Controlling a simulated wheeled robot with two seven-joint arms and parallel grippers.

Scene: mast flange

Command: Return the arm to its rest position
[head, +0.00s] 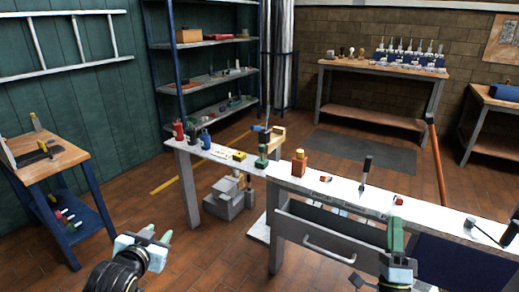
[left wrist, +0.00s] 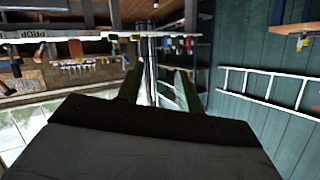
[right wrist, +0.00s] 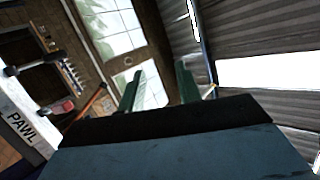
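My left gripper (head: 158,236) is at the lower left of the head view, above the brick floor and apart from the benches. Its two green fingers stand apart with nothing between them, as the left wrist view (left wrist: 158,88) shows. My right gripper (head: 396,234) points up at the lower right, in front of the white bench (head: 345,190). In the right wrist view (right wrist: 160,88) its fingers are also apart and empty. The right fingers overlap each other in the head view. The task names no object other than the arm, and not which arm.
The white bench carries a red-orange bottle (head: 299,163), a black-handled tool (head: 366,170) and small parts. A grey drawer (head: 325,240) is below its top. A wooden side table (head: 50,163) stands left. Open floor (head: 205,262) lies between my left gripper and the bench.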

